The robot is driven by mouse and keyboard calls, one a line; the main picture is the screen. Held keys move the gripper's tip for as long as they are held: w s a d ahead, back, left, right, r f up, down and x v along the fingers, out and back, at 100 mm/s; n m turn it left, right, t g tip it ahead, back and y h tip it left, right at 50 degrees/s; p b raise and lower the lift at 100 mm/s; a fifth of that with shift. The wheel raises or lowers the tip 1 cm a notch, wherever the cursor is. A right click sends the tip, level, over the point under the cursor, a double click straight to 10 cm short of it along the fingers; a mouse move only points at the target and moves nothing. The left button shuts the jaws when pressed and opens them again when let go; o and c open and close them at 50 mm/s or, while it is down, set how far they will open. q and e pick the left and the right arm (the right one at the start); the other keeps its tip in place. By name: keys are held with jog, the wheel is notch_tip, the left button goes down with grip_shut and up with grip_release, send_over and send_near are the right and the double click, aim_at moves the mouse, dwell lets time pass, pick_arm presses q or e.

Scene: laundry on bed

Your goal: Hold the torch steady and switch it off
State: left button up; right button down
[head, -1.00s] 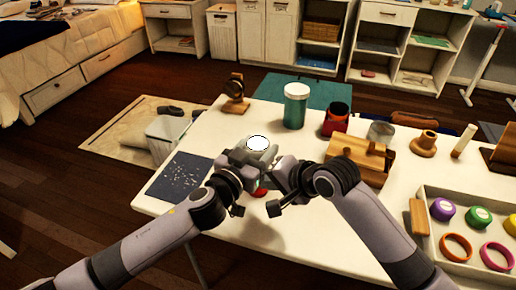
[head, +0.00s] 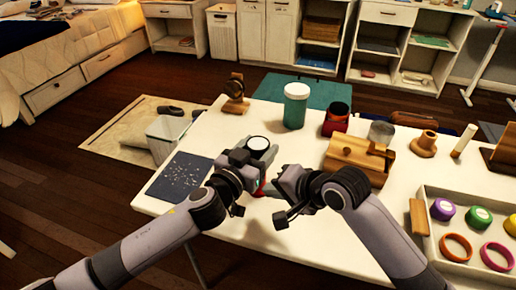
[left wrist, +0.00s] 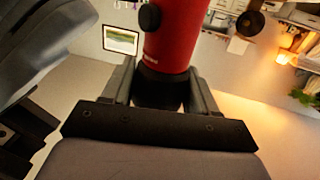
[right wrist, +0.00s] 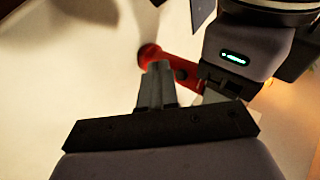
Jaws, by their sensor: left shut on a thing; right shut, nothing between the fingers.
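The red torch (left wrist: 172,35) is held in my left gripper (left wrist: 160,92), which is shut on its black collar. In the head view the torch's round white lens (head: 258,143) faces up inside a dark rim; I cannot tell for sure whether it is lit. Its red body shows below the left gripper and also in the right wrist view (right wrist: 154,57), with a dark button (right wrist: 181,75) on its side. My right gripper (right wrist: 158,75) is shut and empty beside the torch, its fingertips close to the red body. Whether they touch it is unclear.
The white table (head: 240,230) lies below both grippers. A dark speckled mat (head: 184,177) is at its left. A teal jar (head: 296,106), a red cup (head: 336,119) and a wooden box (head: 358,158) stand behind and right. A tray (head: 448,222) holds coloured rings and lids.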

jog(key=shift+s+d, duration=0.3)
jog(key=shift+s, duration=0.45)
jog(key=shift+s+d, duration=0.35)
jog(key=shift+s, duration=0.4)
jog(key=shift+s+d, duration=0.3)
jog(key=shift+s, duration=0.45)
pick_arm(q)
jog(key=o, duration=1.3)
jog(key=shift+s, duration=0.1)
